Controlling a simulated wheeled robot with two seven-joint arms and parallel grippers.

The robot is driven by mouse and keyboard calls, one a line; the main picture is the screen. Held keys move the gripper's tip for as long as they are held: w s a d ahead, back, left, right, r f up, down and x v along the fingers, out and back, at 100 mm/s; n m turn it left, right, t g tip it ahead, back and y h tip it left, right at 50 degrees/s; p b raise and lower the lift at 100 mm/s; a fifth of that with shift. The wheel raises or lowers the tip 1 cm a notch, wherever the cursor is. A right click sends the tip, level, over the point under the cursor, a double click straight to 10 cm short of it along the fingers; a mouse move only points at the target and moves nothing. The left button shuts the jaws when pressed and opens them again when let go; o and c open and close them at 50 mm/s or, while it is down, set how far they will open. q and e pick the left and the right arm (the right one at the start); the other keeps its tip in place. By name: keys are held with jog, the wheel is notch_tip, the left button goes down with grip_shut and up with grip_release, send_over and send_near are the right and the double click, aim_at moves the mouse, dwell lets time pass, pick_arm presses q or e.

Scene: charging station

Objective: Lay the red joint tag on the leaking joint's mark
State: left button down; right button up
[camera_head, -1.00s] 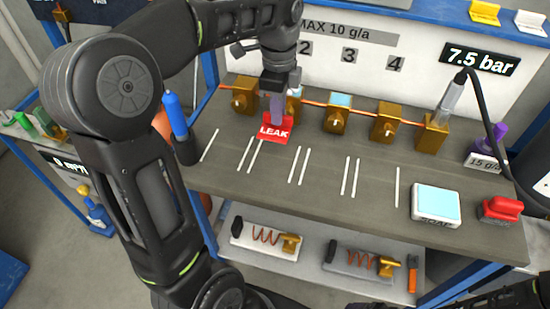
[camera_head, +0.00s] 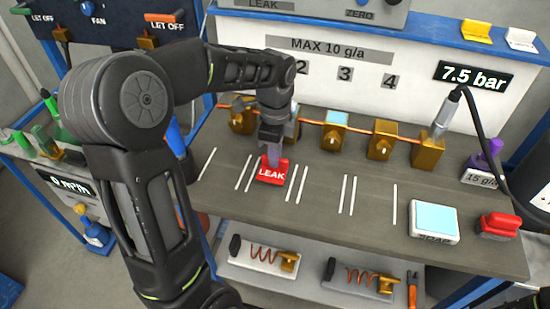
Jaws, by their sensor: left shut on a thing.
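The red joint tag (camera_head: 271,174), lettered LEAK, is in the second bay from the left, between two pairs of white lines on the grey bench top. My left gripper (camera_head: 272,157) is shut on the tag from above, its fingers pointing down. The tag looks at or just above the bench; I cannot tell if it touches. Behind it, several brass joints (camera_head: 381,140) sit along a copper pipe (camera_head: 358,129). The left arm partly hides the second joint. The wall plates read 2 (camera_head: 301,67), 3 (camera_head: 345,74) and 4 (camera_head: 389,82). My right gripper is not in view.
A white pad with a light blue top (camera_head: 435,220) and a red-topped block (camera_head: 498,226) stand at the bench's right. A cabled probe (camera_head: 447,112) stands at the right joint. The lower shelf holds coil boards (camera_head: 264,258). The bench's middle front is clear.

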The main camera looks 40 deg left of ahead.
pick_arm(q)
jog(key=shift+f, duration=0.85)
jog(key=shift+f, duration=0.2)
jog(key=c, duration=1.5)
grip_release()
jog(key=shift+r, duration=0.15)
notch_tip(320, 180, up, 12)
jog(key=shift+r, duration=0.1)
